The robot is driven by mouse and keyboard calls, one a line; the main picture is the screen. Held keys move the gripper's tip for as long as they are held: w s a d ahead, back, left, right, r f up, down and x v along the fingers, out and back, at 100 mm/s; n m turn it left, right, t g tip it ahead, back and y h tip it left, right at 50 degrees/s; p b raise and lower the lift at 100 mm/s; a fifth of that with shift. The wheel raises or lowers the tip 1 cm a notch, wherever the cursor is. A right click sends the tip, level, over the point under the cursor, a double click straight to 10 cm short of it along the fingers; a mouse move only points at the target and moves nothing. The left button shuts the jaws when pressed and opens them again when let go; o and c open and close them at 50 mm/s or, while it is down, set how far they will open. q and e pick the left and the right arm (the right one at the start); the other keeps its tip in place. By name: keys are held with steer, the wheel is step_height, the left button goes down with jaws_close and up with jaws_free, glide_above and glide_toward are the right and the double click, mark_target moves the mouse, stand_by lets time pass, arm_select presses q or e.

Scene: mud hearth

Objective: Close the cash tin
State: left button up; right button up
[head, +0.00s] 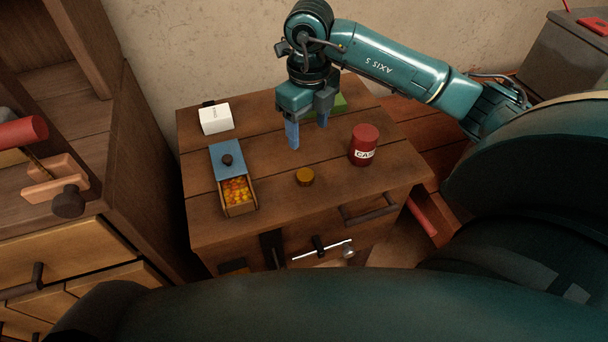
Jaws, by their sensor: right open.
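The cash tin (364,150) is a red cylinder with a white label, partly readable as "CAS". It stands upright at the right of the wooden cabinet top. Its top looks dark red; I cannot tell whether it is open or covered. My right gripper (308,130) points down over the cabinet top, to the left of and behind the tin. Its blue fingers are apart with nothing between them. My left gripper is not in view.
A wooden box (239,209) with a partly slid blue lid (227,160) holds orange-yellow pieces at the left. A white box (215,119) stands behind it. A green item (340,104) is partly hidden behind my right gripper. The cabinet top (275,215) is clear near its front edge.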

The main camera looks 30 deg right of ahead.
steer(key=b, duration=0.1)
glide_above(305, 170)
steer(key=s, duration=0.1)
step_height(305, 170, down, 8)
steer(key=shift+a, duration=0.1)
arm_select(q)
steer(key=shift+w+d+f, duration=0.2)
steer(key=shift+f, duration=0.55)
arm_select(e)
steer(key=f, duration=0.3)
steer(key=f+b, duration=0.1)
steer(key=shift+a+f, duration=0.2)
steer(key=shift+a, duration=0.05)
steer(key=shift+f, duration=0.45)
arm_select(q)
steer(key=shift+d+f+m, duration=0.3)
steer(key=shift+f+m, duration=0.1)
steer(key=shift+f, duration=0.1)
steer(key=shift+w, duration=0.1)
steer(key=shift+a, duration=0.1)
arm_select(e)
steer(key=c, duration=1.1)
